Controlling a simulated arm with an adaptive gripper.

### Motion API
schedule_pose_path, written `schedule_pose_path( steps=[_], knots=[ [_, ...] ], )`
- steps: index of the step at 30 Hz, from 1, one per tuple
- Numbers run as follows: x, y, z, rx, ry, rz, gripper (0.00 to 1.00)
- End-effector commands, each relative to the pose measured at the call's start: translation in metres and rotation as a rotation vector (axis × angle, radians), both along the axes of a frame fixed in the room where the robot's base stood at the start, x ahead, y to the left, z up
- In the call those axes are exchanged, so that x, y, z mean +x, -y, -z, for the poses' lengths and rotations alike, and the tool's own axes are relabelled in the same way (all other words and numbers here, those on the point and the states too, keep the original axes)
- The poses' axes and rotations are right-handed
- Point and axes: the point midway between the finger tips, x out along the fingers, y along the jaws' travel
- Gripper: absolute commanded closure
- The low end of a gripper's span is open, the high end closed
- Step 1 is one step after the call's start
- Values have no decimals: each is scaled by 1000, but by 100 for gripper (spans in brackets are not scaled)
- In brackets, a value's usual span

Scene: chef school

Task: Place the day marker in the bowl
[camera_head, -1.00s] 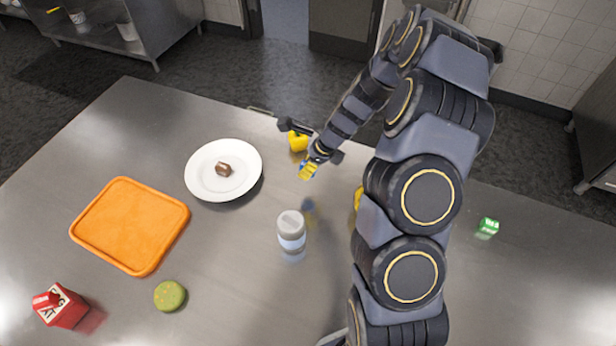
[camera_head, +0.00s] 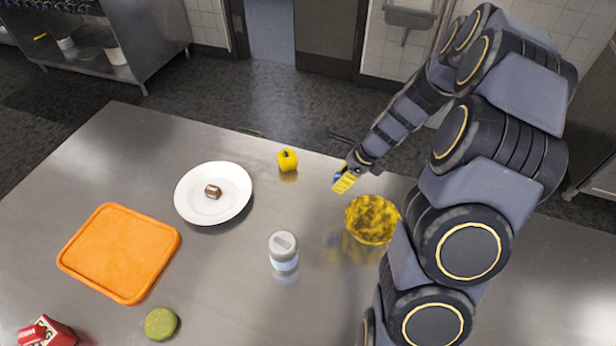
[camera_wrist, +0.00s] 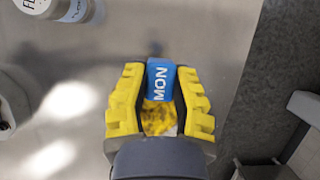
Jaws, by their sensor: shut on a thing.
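The day marker (camera_wrist: 161,82) is a blue block with "MON" in white letters. It sits between the yellow fingers of my gripper (camera_wrist: 160,100) in the wrist view, which are shut on it. In the head view my gripper (camera_head: 346,182) holds the marker above the table, left of and behind the bowl. The bowl (camera_head: 371,219) is yellow with a mottled surface and stands on the table beside my arm. My arm is close to its right side. A yellow mottled patch below the marker in the wrist view may belong to the bowl or the marker.
A yellow pepper (camera_head: 287,160) lies near the table's far edge. A white plate (camera_head: 212,209) holds a small brown piece (camera_head: 212,191). A grey-lidded jar (camera_head: 283,251) stands mid-table. An orange tray (camera_head: 119,252), a green round item (camera_head: 161,324) and a red carton (camera_head: 47,331) lie left.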

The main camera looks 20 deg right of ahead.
Motion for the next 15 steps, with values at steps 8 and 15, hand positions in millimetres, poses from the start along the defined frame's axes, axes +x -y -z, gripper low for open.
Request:
schedule_pose_path(
  steps=[8,15],
  knots=[
    [-58,45,-20,0,0,18,100],
    [-69,51,-17,4,-2,18,100]
  ],
)
